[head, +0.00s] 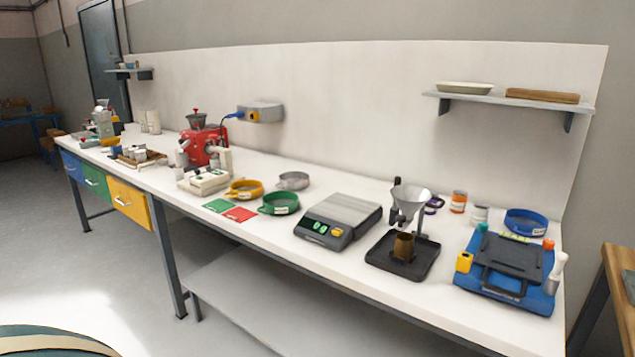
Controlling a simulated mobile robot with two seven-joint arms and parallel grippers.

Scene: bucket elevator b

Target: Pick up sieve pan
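A round grey metal pan (293,181) sits on the white workbench (170,158), behind the coloured sieves. It looks like the sieve pan, with no coloured rim. A yellow sieve (244,190) stands to its left and in front. A green sieve (279,204) stands just in front of it. A blue sieve (526,222) is at the far right end of the bench. Neither of my grippers shows in the head view.
Right of the pan are a digital scale (338,220), a funnel stand (409,205) on a black tray, and a blue case (507,268). A red machine (204,142) stands left. Green (219,206) and red (240,214) cards lie at the front edge.

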